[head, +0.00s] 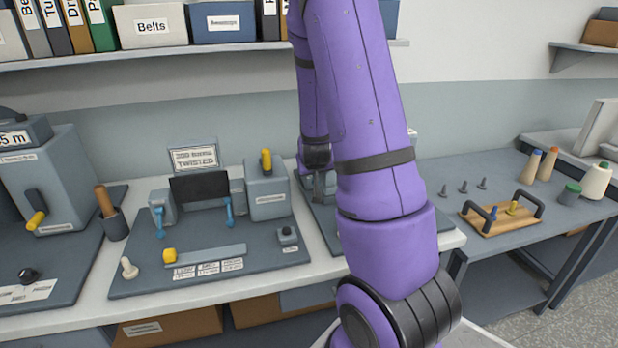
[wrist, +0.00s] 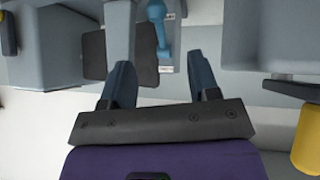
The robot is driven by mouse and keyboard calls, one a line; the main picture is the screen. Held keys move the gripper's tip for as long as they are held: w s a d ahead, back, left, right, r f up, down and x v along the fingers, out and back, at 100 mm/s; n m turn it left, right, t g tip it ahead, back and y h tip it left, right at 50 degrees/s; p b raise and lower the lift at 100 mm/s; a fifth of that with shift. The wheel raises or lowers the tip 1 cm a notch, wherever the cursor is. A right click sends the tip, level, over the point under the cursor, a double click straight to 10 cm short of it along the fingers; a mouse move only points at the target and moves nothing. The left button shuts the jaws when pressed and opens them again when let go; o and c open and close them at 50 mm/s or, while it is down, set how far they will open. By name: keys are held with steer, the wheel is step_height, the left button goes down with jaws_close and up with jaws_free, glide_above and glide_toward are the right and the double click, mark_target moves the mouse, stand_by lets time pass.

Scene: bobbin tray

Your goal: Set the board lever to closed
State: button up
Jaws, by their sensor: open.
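I cannot tell for sure which lever the task means. A yellow-gripped lever (head: 266,160) stands upright on a grey box at the back of the middle board (head: 135,284). Another lever with a yellow grip (head: 37,220) on a dark arm slants down on the left machine. In the wrist view, a yellow grip (wrist: 310,140) on a dark arm shows at the lower right edge. My gripper (wrist: 163,82) is open and empty, with a blue handle (wrist: 158,28) beyond its fingers. In the head view my purple arm hides part of the board behind it.
The middle board carries a dark panel (head: 199,186), two blue handles (head: 159,222) and a yellow knob (head: 169,256) by a slot. A wooden tray (head: 490,223) and several bobbins stand on the right table. A shelf (head: 110,55) runs above the bench.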

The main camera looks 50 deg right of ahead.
steer(key=x, duration=0.9)
steer(key=shift+f, duration=0.1)
jaws_close()
